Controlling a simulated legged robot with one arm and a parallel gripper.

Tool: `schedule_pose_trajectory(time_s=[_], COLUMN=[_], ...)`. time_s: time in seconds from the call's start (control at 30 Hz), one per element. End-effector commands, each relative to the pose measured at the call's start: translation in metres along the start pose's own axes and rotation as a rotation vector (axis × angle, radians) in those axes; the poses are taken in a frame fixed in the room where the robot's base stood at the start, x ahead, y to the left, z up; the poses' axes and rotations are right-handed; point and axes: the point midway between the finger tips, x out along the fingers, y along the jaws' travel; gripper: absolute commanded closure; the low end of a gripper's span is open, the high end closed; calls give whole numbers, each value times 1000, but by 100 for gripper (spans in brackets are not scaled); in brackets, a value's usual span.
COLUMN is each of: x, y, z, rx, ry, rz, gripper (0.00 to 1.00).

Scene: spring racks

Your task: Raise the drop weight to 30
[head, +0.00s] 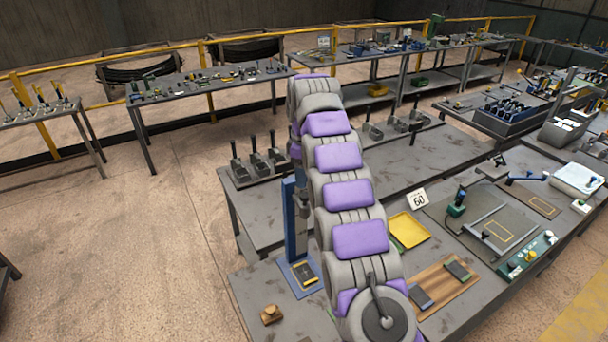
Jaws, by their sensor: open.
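A blue upright column (293,222) stands on a blue base plate (300,275) at the near left part of the bench. The base holds a dark pad with a yellow outline. A grey part (303,201) sits against the column's upper right side; it may be the drop weight, but I cannot tell for sure. No scale marking or 30 is readable on the column. My grey and purple arm stretches up the middle of the picture and covers the column's right side. Its far end bends down behind the upper links, and my gripper is hidden there.
A wooden board (434,300) with two dark blocks lies right of my arm. A small brown block (270,314) lies at the front left. Lever boxes (259,167) stand behind the column. Open floor lies left.

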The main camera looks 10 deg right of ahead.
Motion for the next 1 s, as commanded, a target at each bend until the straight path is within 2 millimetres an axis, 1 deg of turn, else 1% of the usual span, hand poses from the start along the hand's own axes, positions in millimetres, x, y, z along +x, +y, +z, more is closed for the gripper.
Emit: schedule_pose_trajectory(time_s=[0.03, 0.7, 0.83, 1.0], x=[-12, -93, -101, -103], y=[0, 1, 1, 1], z=[0, -1, 0, -1], rx=[0, 0, 1, 0], ry=[0, 0, 0, -1], rz=[0, 0, 0, 0], gripper=[42, 42, 42, 42])
